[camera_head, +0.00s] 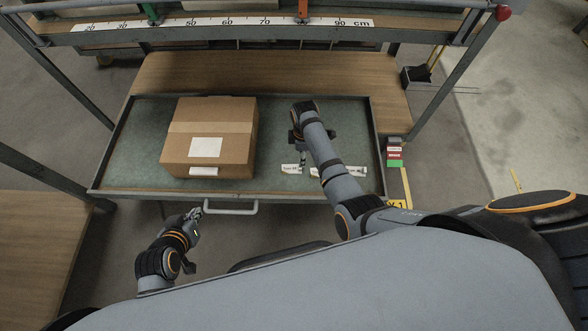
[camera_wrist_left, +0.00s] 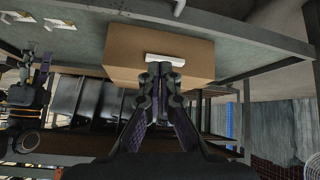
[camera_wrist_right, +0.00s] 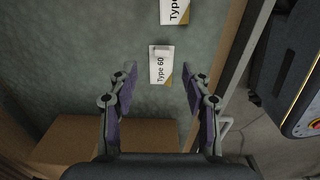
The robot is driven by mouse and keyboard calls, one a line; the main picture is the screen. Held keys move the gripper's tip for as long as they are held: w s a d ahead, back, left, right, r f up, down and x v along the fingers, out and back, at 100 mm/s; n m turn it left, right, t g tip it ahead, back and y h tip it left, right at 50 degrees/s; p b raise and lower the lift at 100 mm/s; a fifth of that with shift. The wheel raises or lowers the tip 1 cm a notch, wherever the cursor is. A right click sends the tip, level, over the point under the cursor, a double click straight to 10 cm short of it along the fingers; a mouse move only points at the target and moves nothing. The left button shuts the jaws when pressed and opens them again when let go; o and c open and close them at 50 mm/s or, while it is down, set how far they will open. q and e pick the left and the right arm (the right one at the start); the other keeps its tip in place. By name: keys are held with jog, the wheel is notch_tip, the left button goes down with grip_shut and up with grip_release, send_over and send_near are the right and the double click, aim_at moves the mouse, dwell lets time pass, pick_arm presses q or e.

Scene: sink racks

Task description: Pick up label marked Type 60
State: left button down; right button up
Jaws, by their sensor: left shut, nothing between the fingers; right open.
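The label marked Type 60 (camera_wrist_right: 162,70) is a small white card with a tan corner, lying on the grey-green tray. It also shows in the head view (camera_head: 292,169), right of the cardboard box. My right gripper (camera_wrist_right: 158,82) is open, with its fingers on either side of the label's lower part in the right wrist view. Whether they touch the tray is unclear. My left gripper (camera_head: 196,212) is shut and empty in front of the tray, left of its handle. It also shows shut in the left wrist view (camera_wrist_left: 160,70).
A cardboard box (camera_head: 235,143) stands on the tray (camera_head: 125,170). A second label (camera_wrist_right: 174,11), partly cut off in the right wrist view, lies beside the first. A tray handle (camera_head: 231,209) sits at the front. A ruler strip (camera_head: 210,25) spans the back.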

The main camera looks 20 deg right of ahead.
jog(key=shift+f+b, duration=0.4)
jog(key=shift+f, duration=0.5)
pick_arm(q)
jog(key=w+r+t, duration=0.4)
jog(key=w+r, duration=0.3)
jog(key=r, duration=0.1)
jog(key=shift+a+t, duration=0.3)
